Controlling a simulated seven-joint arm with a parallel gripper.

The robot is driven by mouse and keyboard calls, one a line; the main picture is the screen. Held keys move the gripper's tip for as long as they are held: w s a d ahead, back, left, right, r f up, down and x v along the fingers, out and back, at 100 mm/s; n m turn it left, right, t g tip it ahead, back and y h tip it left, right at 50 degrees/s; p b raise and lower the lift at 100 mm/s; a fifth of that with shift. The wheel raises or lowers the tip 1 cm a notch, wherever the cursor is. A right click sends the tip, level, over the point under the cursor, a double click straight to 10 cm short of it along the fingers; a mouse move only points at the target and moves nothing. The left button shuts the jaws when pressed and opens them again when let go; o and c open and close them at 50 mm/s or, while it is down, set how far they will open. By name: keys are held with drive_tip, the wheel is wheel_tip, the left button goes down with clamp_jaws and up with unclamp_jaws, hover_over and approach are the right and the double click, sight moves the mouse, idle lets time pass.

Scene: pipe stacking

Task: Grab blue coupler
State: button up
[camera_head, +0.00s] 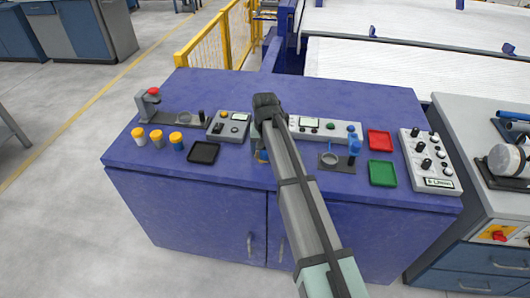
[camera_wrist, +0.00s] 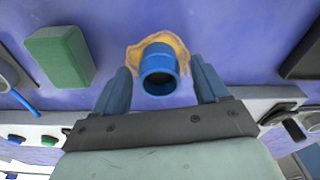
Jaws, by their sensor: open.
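The blue coupler (camera_wrist: 159,82), a short hollow blue tube, stands between my gripper's fingers in the wrist view. A ragged orange-yellow patch (camera_wrist: 134,57) shows around its far end. My gripper (camera_wrist: 160,66) is open, with one blue finger on each side of the coupler and a visible gap on both sides. In the head view my arm covers most of this spot, and only a small bit of blue and yellow shows beside it. The fingertips are hidden there.
The blue-topped bench (camera_head: 225,90) also holds a black tray (camera_head: 203,153), a green tray (camera_head: 382,173) and a red tray (camera_head: 380,140). Control boxes (camera_head: 335,128) stand behind. A fixture (camera_head: 337,163) stands at right.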

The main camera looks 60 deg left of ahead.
drive_tip(key=shift+c, duration=0.2)
drive_tip(key=c, duration=1.1)
